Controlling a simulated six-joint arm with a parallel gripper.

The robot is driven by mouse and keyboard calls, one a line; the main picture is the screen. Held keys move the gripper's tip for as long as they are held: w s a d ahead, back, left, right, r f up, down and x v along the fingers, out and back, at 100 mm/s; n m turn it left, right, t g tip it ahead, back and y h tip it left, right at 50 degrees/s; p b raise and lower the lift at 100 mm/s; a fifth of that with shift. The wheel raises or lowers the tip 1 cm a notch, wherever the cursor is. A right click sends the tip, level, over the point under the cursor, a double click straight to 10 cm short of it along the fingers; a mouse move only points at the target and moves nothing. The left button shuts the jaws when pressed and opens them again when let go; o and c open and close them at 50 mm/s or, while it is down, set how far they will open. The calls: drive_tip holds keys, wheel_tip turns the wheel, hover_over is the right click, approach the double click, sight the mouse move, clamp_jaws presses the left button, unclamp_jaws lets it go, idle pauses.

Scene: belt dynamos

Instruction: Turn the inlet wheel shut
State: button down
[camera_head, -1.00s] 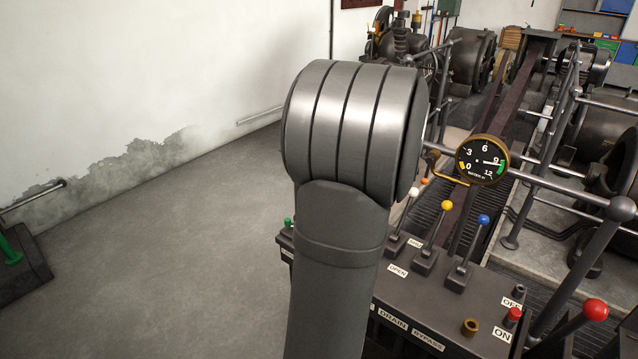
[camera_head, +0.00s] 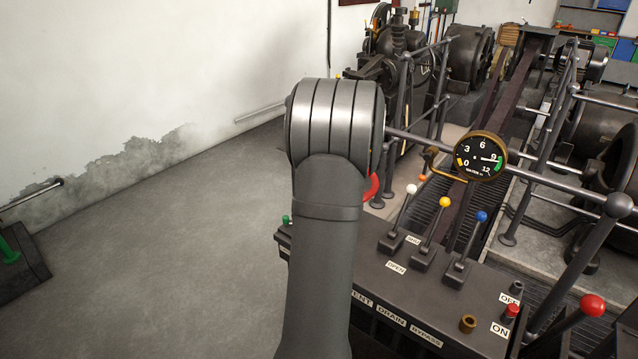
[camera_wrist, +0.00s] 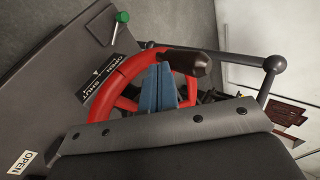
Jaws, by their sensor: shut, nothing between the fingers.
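The red inlet wheel (camera_wrist: 116,83) fills the middle of the wrist view, with a dark knob handle (camera_wrist: 188,62) on its rim. My gripper (camera_wrist: 166,70) shows there as two blue fingers pressed together, shut and empty. The fingertips overlap the rim just left of the knob; I cannot tell whether they touch it. A dark plate with an arrow and the words OPEN and SHUT (camera_wrist: 97,80) lies beside the wheel. In the head view my arm hides most of the wheel, and only a red sliver (camera_head: 372,187) shows beside it. My gripper is hidden there.
A control panel (camera_head: 400,285) carries white, yellow and blue-knobbed levers. A water gauge (camera_head: 481,157) sits on a rail behind it. A red-knobbed lever (camera_head: 593,306) stands at the right. A green-knobbed lever (camera_wrist: 122,17) is near the wheel. Open floor lies to the left.

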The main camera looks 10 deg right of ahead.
idle(0.4)
drive_tip(key=shift+w+a+m+t+h, duration=0.2)
drive_tip(key=shift+w+a+m+h, duration=0.2)
drive_tip(key=shift+w+m, duration=0.15)
drive_tip(key=shift+w+a+m+t+h, duration=0.25)
drive_tip(key=shift+w+m+h, duration=0.15)
drive_tip(key=shift+m, duration=0.15)
drive_tip(key=shift+w+a+m+h, duration=0.3)
drive_tip(key=shift+w+m+h, duration=0.4)
drive_tip(key=shift+w+m, duration=0.2)
drive_tip(key=shift+w, duration=0.25)
drive_tip(key=shift+w+a, duration=0.15)
drive_tip(key=shift+w, duration=0.55)
drive_tip(key=w, duration=0.2)
drive_tip(key=w+d, duration=0.1)
drive_tip(key=w, duration=0.3)
drive_tip(key=shift+w+d, duration=0.3)
drive_tip(key=shift+w, duration=0.1)
drive_tip(key=shift+w+d, duration=0.65)
drive_tip(key=shift+w, duration=0.25)
drive_tip(key=shift+w+d, duration=0.7)
